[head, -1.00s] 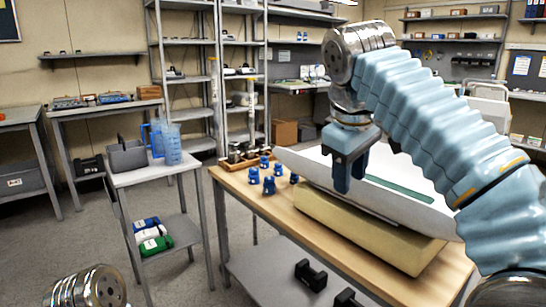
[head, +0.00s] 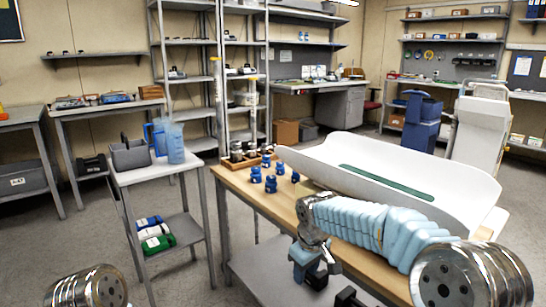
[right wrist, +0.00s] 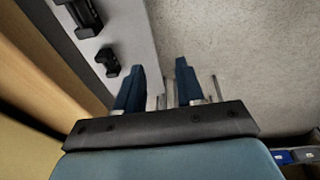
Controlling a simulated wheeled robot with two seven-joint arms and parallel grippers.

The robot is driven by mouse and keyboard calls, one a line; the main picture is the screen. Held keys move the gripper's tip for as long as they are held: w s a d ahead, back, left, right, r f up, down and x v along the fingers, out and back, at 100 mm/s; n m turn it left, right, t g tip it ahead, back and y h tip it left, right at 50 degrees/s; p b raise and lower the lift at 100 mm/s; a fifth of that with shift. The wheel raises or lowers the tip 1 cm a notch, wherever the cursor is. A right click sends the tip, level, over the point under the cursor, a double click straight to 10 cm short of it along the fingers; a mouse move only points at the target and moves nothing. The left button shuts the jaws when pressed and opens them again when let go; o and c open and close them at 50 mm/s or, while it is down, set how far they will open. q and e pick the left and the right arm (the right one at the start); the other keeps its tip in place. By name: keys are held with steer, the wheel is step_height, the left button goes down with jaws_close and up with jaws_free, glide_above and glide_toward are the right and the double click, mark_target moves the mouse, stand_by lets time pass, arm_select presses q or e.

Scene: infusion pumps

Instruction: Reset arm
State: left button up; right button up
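My right arm is lowered and bent over the front edge of the wooden table in the head view. Its dark blue gripper (head: 304,268) points down, in front of the table edge. In the right wrist view the two fingers (right wrist: 160,68) stand apart with nothing between them, above the floor and beside a grey shelf. Of my left arm only a metal joint shows at the bottom left of the head view; its gripper is out of view.
The wooden table (head: 232,184) carries a white curved tray (head: 440,200) with a green strip, several blue pieces (head: 271,184) and a rack of jars (head: 237,156). Black objects (right wrist: 86,16) lie on the lower shelf (right wrist: 126,22). A side cart (head: 150,177) stands left.

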steer(key=s+f+m+g+y, duration=0.15)
steer(key=s+f, duration=0.25)
steer(key=f, duration=0.7)
steer(key=s+f+m+y, duration=0.15)
steer(key=s+f, duration=0.35)
steer(key=f, duration=0.7)
steer(key=s+d+f+m, duration=0.1)
steer(key=s+f+m, duration=0.2)
steer(key=s, duration=0.6)
steer(key=s+d+f+m, duration=0.1)
steer(key=s+f+m, duration=0.2)
steer(key=s+f, duration=0.4)
steer(key=s, duration=0.3)
steer(key=shift+d+f+y, duration=0.15)
steer(key=shift+f+y, duration=0.15)
steer(key=shift+y, duration=0.1)
steer(key=shift+w+f, duration=0.1)
